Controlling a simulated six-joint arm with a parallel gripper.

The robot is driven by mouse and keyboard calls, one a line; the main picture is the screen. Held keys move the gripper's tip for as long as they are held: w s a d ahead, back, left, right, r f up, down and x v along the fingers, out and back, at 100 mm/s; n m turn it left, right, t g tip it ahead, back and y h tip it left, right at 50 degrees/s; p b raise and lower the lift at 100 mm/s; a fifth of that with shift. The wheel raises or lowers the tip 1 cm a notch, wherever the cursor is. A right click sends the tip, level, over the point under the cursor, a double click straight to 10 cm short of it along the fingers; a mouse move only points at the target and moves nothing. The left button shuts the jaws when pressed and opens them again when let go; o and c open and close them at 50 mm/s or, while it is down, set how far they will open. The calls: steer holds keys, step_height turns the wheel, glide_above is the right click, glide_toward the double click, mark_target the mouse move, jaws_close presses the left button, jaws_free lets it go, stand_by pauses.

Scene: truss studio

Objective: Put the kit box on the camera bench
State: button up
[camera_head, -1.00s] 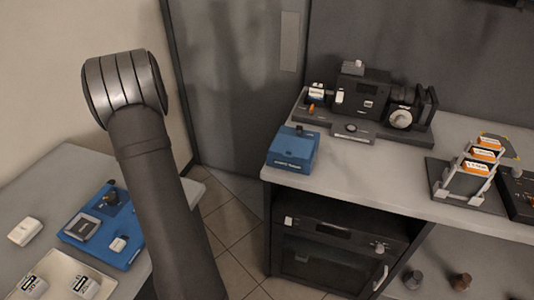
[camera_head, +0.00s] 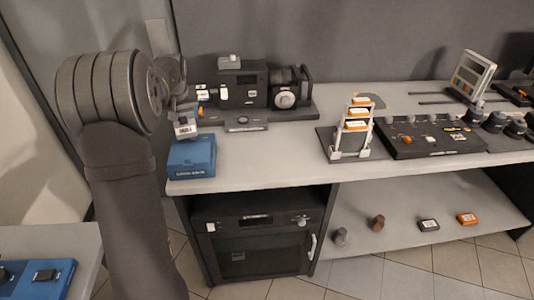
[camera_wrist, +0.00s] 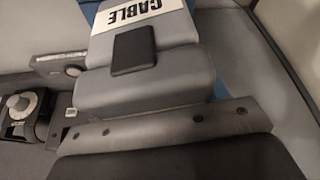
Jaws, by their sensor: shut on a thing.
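The kit box, as I take it, is a grey case (camera_head: 185,128) with a white label. In the wrist view the label (camera_wrist: 128,13) reads "CABLE" upside down. My gripper (camera_head: 182,112) is shut on it, partly hidden by my arm, over the left end of the camera bench (camera_head: 250,165). The case appears just above or against the top of a blue box (camera_head: 192,160) at the bench's left front corner. I cannot tell whether they touch. Blue also shows behind the grey case in the wrist view.
A black camera rig (camera_head: 243,90) stands behind on the bench. To the right are a rack with orange cards (camera_head: 356,125) and a dark tray (camera_head: 430,138). The bench top between rig and rack is clear. A black cabinet (camera_head: 255,235) stands below; a side table (camera_head: 50,243) is at lower left.

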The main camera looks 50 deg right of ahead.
steer(key=s+d+m+g+h, duration=0.1)
steer(key=s+d+m, duration=0.1)
steer(key=s+d, duration=0.8)
steer(key=s+d+m, duration=0.3)
steer(key=s, duration=1.2)
steer(key=s+d+m+g+h, duration=0.1)
steer(key=s+d+m, duration=0.1)
steer(key=s+d, duration=0.8)
steer(key=shift+w+a+f, duration=0.2)
steer(key=shift+w+f, duration=1.2)
steer(key=shift+f, duration=0.35)
steer(key=shift+w+a+f, duration=0.25)
steer(key=shift+w+f, duration=1.1)
steer(key=shift+f, duration=0.35)
steer(key=shift+w+a+f, duration=0.2)
steer(key=shift+w+f, duration=1.2)
steer(key=shift+f, duration=0.35)
steer(key=shift+f, duration=0.1)
steer(key=o, duration=1.4)
steer(key=shift+f, duration=0.1)
